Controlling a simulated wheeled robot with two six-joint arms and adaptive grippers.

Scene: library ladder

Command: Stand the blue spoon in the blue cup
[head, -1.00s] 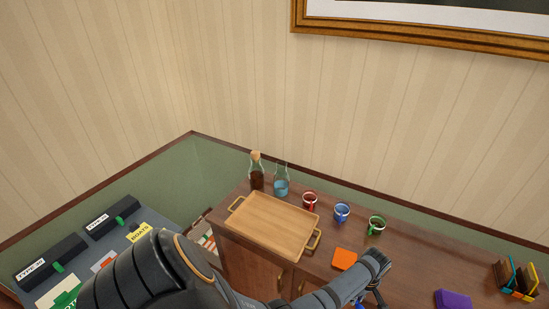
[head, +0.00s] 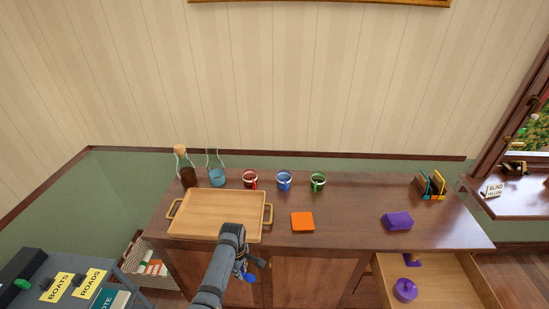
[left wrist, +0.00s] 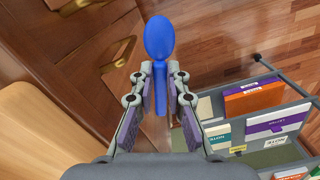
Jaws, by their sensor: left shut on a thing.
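The blue cup (head: 284,182) stands upright on the wooden cabinet top, between a red cup (head: 250,180) and a green cup (head: 317,182). My left gripper (head: 245,268) is in front of the cabinet, below and nearer than the cup. It is shut on the blue spoon (head: 250,278), which shows only in part there. In the left wrist view the spoon (left wrist: 159,38) has its handle between the fingers (left wrist: 160,88) and its bowl beyond the fingertips. The spoon is well apart from the cup. My right gripper is not in view.
A wooden tray (head: 214,201) with brass handles lies left on the cabinet top (head: 345,205), with two bottles behind it. An orange square (head: 302,222) lies before the cups, and a purple block (head: 397,221) to the right. An open drawer (head: 440,285) juts out at right.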

